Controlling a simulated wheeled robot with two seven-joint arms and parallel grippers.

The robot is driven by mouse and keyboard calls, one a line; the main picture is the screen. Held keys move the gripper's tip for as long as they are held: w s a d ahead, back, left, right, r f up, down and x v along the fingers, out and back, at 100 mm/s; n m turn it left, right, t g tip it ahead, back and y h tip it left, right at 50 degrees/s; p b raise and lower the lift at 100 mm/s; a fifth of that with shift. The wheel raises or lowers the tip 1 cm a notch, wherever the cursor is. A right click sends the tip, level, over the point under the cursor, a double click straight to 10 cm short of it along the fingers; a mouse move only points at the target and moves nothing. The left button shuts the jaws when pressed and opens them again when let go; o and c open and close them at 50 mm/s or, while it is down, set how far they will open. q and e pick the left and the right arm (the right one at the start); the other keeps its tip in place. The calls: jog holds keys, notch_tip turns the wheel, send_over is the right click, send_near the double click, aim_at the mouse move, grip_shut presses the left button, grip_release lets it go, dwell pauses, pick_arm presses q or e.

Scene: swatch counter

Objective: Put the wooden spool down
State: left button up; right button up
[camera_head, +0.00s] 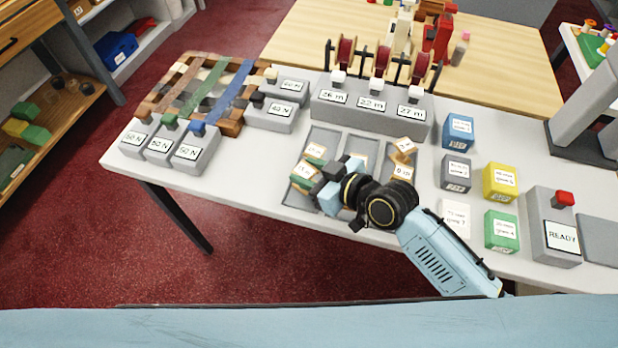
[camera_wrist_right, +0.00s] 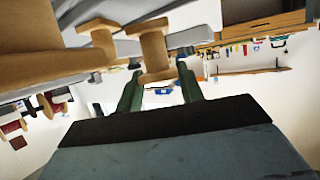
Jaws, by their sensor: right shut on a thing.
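My right gripper (camera_head: 333,178) is over the left part of the grey sectioned tray (camera_head: 324,138) on the white counter. In the right wrist view the gripper (camera_wrist_right: 158,82) is shut on a wooden spool (camera_wrist_right: 155,48), a plain tan spool with wide flanges. In the head view I cannot clearly make out the held spool behind the gripper. Labelled wooden spools (camera_head: 314,152) lie in the tray's left section beside the gripper, and others (camera_head: 404,146) lie in its right section. Whether the held spool touches the tray is unclear. My left gripper is not in view.
Behind the tray stands a grey block with red reels (camera_head: 345,50). Blue, grey, yellow (camera_head: 500,181), white and green labelled boxes stand to the right, with a READY box (camera_head: 553,228) beyond. Grey weight-labelled blocks (camera_head: 197,150) and a woven strap frame (camera_head: 190,88) are left.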

jog(key=shift+f, duration=1.1)
jog(key=shift+f+b, duration=0.2)
jog(key=shift+b, duration=0.15)
jog(key=o, duration=1)
jog(key=shift+r, duration=0.1)
jog(key=shift+s+d+r, duration=0.1)
jog(key=shift+r, duration=0.05)
jog(key=p+v, duration=0.1)
jog(key=v, duration=1)
jog(key=shift+s+d+r+p, duration=0.2)
jog(key=shift+p, duration=0.1)
